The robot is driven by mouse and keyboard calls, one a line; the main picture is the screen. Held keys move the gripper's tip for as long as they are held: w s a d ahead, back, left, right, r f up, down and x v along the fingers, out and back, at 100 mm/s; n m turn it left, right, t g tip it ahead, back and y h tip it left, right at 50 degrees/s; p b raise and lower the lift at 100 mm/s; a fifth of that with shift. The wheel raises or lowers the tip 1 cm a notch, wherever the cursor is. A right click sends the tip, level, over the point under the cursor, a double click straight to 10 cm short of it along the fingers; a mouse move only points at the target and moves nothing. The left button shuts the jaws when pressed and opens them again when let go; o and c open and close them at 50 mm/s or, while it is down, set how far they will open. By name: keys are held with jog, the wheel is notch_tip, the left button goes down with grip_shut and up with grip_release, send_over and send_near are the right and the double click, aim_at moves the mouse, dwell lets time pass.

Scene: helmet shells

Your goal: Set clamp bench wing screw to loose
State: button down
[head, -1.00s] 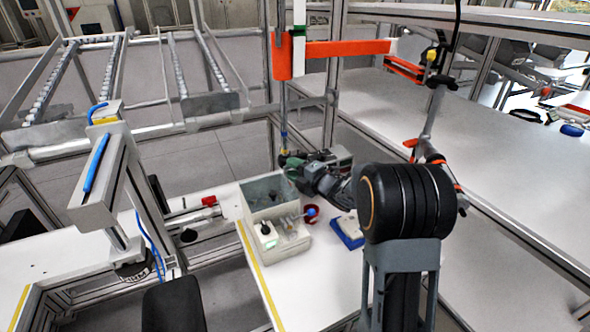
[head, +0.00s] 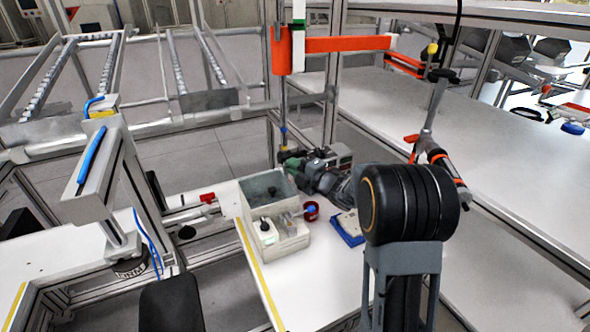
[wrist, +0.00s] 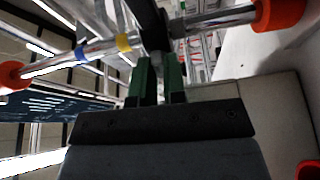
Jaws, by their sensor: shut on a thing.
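A clamp with a metal rod stands at the bench's far end in the head view (head: 284,110), below an orange arm. In the wrist view the rod (wrist: 206,20) crosses the top, with a yellow ring (wrist: 123,43), a blue ring and orange ends. A dark part, seemingly the wing screw (wrist: 153,28), sits at the rod between the green fingers of my gripper (wrist: 157,60). My gripper (head: 284,157) is shut on it at the rod's lower end in the head view. The screw is too small to make out there, and its thread is hidden.
A grey bin (head: 262,188) with dark items stands just in front of my gripper. The bench's front (head: 315,275) is clear. A metal frame post stands behind the clamp.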

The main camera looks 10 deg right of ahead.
jog(key=m+t+b, duration=0.2)
jog(key=m+b, duration=0.2)
jog(key=shift+a+f+m, duration=0.1)
jog(key=shift+f+m, duration=0.05)
jog(key=shift+m, duration=0.15)
dwell(0.4)
jog(key=c, duration=1.2)
grip_release()
jog(key=shift+b+v, duration=0.5)
jog(key=shift+v, duration=3.25)
jog(key=shift+o, duration=0.4)
